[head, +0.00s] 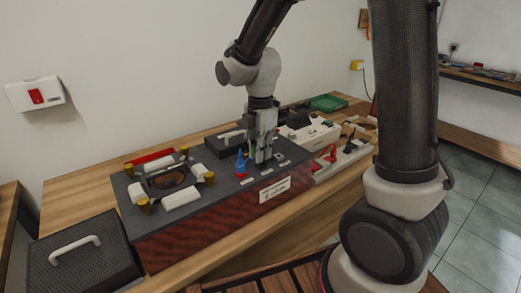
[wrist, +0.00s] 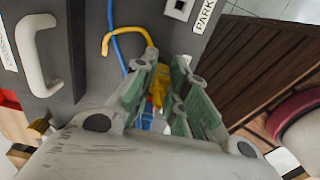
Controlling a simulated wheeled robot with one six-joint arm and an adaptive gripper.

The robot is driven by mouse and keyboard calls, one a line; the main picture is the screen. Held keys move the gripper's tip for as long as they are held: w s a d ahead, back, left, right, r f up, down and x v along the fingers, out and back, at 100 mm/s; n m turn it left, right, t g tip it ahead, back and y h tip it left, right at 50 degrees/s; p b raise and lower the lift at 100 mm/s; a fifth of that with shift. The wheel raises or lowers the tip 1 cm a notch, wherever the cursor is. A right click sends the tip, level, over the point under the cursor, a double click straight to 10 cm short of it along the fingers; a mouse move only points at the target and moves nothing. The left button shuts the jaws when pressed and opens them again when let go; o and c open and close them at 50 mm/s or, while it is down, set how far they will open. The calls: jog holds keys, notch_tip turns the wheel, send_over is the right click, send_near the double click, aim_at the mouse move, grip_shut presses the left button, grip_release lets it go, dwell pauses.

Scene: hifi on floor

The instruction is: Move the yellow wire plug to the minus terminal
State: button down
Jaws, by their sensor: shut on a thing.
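The yellow wire plug (wrist: 158,88) is between the green-padded fingers of my gripper (wrist: 165,92) in the wrist view, and the fingers hide part of it. Its yellow wire (wrist: 117,36) arches up and bends left. A blue wire (wrist: 118,50) runs beside it, with a blue part (wrist: 147,119) partly hidden below. In the head view my gripper (head: 263,158) points down at the dark top of the console (head: 222,182). A blue plug (head: 241,161) stands just left of it. I cannot make out which terminal is the minus one.
The wrist view shows a square socket (wrist: 179,9) beside a "PARK" label (wrist: 206,12) and a pale handle (wrist: 36,62). Devices (head: 309,130) and a green tray (head: 328,103) stand behind right.

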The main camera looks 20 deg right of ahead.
jog(key=shift+f, duration=0.75)
dwell(2.2)
jog(key=c, duration=1.3)
grip_release()
jog(key=shift+c, duration=0.2)
notch_tip(320, 180, up, 17)
